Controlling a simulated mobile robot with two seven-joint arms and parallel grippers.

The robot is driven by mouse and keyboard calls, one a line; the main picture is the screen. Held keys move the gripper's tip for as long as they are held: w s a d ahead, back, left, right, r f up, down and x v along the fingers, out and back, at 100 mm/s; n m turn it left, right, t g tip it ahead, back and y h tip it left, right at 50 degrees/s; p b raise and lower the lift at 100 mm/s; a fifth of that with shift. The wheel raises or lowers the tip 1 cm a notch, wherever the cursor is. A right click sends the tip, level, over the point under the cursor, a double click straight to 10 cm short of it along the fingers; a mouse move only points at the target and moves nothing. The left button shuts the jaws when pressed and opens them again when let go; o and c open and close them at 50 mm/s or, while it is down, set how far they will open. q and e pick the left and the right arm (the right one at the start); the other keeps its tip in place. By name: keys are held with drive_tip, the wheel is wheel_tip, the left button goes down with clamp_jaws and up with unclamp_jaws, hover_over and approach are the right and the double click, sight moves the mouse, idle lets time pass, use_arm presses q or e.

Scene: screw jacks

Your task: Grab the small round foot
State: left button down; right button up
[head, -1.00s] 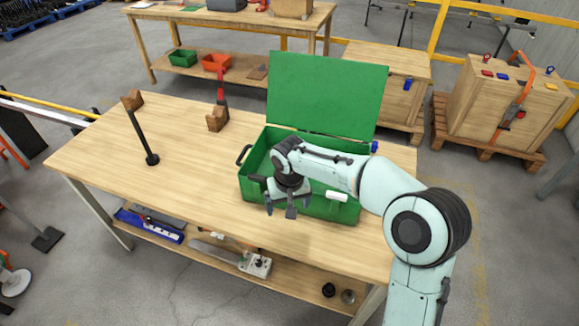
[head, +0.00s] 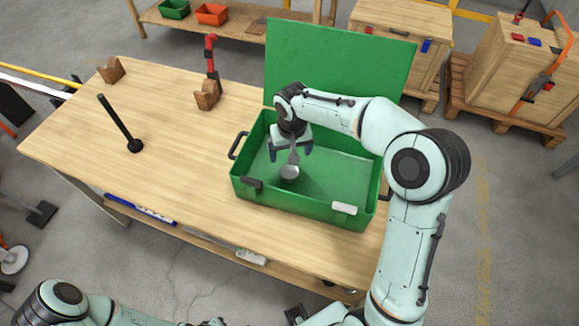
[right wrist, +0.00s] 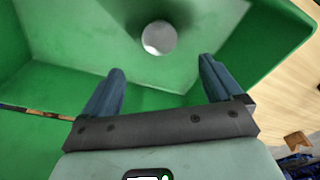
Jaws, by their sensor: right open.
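The small round foot (head: 289,173) is a grey, shiny disc inside the green box (head: 300,213). In the right wrist view the foot (right wrist: 159,38) shows as a pale silver circle on the green floor, beyond the fingertips and roughly between their lines. My right gripper (head: 290,153) is over the box, pointing down, close to the foot. In the right wrist view my right gripper (right wrist: 160,75) has its two blue-grey fingers wide apart, with nothing between them.
The box's green lid (head: 340,60) stands open behind it. The box walls surround the foot. On the wooden table (head: 180,160) stand a black rod with a round base (head: 119,122), a red tool in a wooden block (head: 208,95) and another wooden block (head: 111,70).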

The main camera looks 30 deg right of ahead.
sight(289, 170)
drive_tip(key=f, duration=0.7)
drive_tip(key=w+f, duration=0.1)
drive_tip(key=f, duration=0.3)
drive_tip(key=shift+d+f, duration=0.1)
drive_tip(key=shift+f, duration=0.2)
drive_tip(key=c, duration=1.3)
